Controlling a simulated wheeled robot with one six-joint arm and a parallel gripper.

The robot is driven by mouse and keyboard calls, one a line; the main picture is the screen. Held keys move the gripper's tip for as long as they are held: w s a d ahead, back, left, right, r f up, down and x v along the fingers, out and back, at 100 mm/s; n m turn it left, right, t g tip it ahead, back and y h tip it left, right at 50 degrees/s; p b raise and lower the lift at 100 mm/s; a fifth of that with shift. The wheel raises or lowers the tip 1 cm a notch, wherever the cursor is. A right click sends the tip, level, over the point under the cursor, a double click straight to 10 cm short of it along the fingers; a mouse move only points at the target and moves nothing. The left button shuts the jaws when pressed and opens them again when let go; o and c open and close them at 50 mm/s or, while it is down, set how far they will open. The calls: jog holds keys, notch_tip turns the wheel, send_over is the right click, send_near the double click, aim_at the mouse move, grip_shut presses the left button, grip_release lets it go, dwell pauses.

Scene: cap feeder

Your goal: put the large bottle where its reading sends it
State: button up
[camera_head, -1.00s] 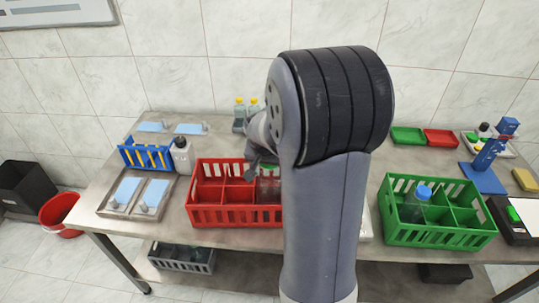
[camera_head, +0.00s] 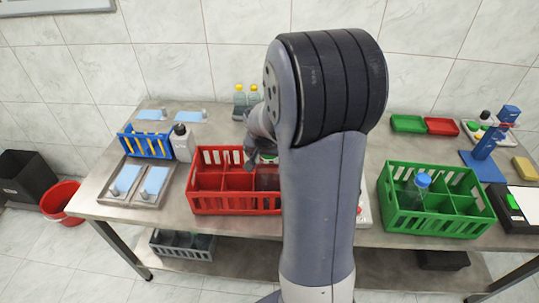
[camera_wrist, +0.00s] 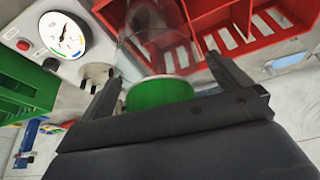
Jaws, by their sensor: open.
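A clear bottle with a green cap (camera_wrist: 160,94) shows in the wrist view, its cap between the fingers of my gripper (camera_wrist: 163,68). The jaws are open, one finger on each side of the cap. In the head view the green cap (camera_head: 268,157) shows at the red crate (camera_head: 235,203), partly hidden by my arm. I cannot tell whether this bottle stands inside the crate. A white gauge box (camera_wrist: 65,38) with a dial and red button is left of the bottle in the wrist view; a reading is not legible. My arm hides most of it in the head view.
A green crate (camera_head: 437,222) holding a blue-capped bottle (camera_head: 420,187) is on the right. Yellow-capped bottles (camera_head: 246,98) stand at the back. A blue rack (camera_head: 146,143), a white bottle (camera_head: 182,143) and a tray (camera_head: 137,187) are on the left. Small green (camera_head: 407,123) and red trays (camera_head: 441,126) lie back right.

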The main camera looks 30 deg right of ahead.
jog(key=shift+a+r, duration=0.1)
jog(key=shift+r, duration=0.45)
jog(key=v, duration=1.1)
jog(key=shift+b, duration=0.3)
jog(key=shift+c, duration=0.3)
